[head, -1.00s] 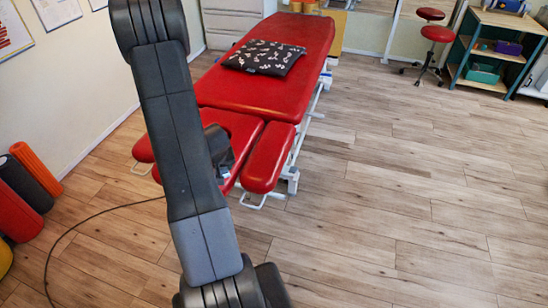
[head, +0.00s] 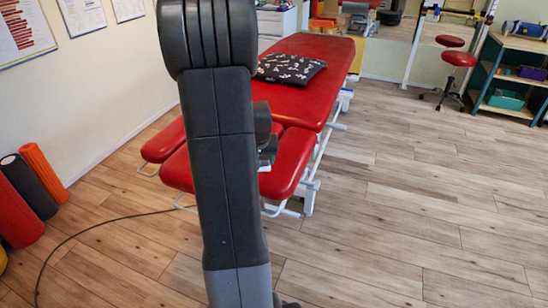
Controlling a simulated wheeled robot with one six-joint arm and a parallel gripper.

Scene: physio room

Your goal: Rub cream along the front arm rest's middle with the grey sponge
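The red treatment couch (head: 310,102) has padded red arm rests at its near end. One arm rest (head: 292,165) shows to the right of my arm, and another red pad (head: 165,142) shows to the left. A lower red pad (head: 178,172) between them is partly covered by my arm. Dark wrist parts of my arm show just right of the upper link, over the near end of the couch. My gripper's fingers are hidden behind the arm. The grey sponge and any cream cannot be seen.
A dark patterned cushion (head: 290,69) lies on the couch. Foam rollers (head: 44,172) stand by the left wall, and a cable (head: 85,230) runs over the floor. A red stool (head: 455,58) and a shelf (head: 510,75) are at the back right. The wooden floor at right is clear.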

